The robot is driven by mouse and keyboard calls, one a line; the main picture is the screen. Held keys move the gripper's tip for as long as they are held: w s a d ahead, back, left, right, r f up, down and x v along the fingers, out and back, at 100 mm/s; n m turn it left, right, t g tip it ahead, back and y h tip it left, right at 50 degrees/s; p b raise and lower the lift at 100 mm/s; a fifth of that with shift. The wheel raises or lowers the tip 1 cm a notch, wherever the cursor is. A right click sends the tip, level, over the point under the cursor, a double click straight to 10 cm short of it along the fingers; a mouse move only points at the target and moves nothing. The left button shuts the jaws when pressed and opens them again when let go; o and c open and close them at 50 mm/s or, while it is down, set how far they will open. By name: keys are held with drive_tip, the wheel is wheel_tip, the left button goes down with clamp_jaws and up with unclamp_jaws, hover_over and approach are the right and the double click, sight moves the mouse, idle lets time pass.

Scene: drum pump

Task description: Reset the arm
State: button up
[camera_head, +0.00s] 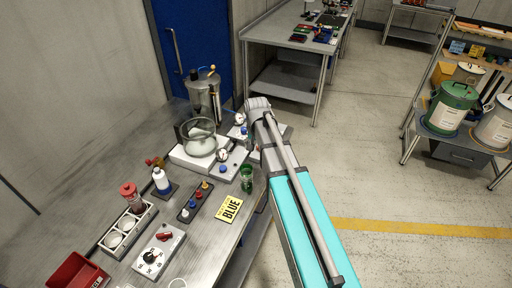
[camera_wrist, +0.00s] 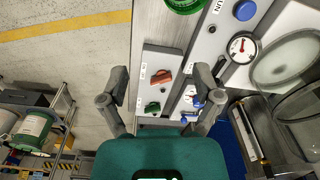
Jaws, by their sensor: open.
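My gripper (camera_wrist: 160,92) is open and empty in the wrist view, its two fingers spread apart. Between and beyond the fingertips lies a grey panel with a red knob (camera_wrist: 161,77) and a green knob (camera_wrist: 152,107). My arm reaches from the lower right over the bench's right edge in the head view. The arm hides my gripper there.
Gauges stand near the arm. Open floor (camera_head: 380,180) lies right.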

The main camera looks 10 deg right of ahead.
idle(0.3)
drive_tip(key=s+f+n+b, duration=0.2)
drive_tip(key=s+n, duration=0.2)
drive_tip(key=s, duration=1.3)
drive_tip(key=shift+s+g, duration=0.15)
drive_tip(key=shift+g, duration=0.15)
drive_tip(key=shift+c, duration=0.2)
